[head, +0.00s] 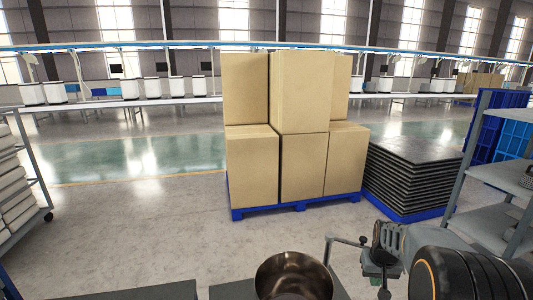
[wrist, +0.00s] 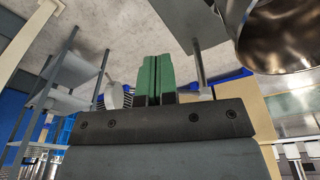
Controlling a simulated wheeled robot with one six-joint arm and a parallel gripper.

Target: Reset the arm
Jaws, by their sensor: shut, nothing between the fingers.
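My gripper (wrist: 155,66) shows in the wrist view as two green fingers standing upright side by side. They are shut against each other with nothing between them. In the head view my arm (head: 455,276) lies low at the lower right, its dark rounded link running out of the frame; the fingers cannot be made out there. A shiny brown metal bowl-like vessel (head: 292,277) is at the bottom centre of the head view, left of my arm. It also shows at the upper right of the wrist view (wrist: 290,38), apart from the fingers.
Cardboard boxes (head: 300,165) are stacked on a blue pallet (head: 300,206) ahead. Dark sheets (head: 412,180) are piled right of them. Grey shelving (head: 500,175) stands close at the right, a loaded rack (head: 18,190) at the left. The floor (head: 150,225) between is clear.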

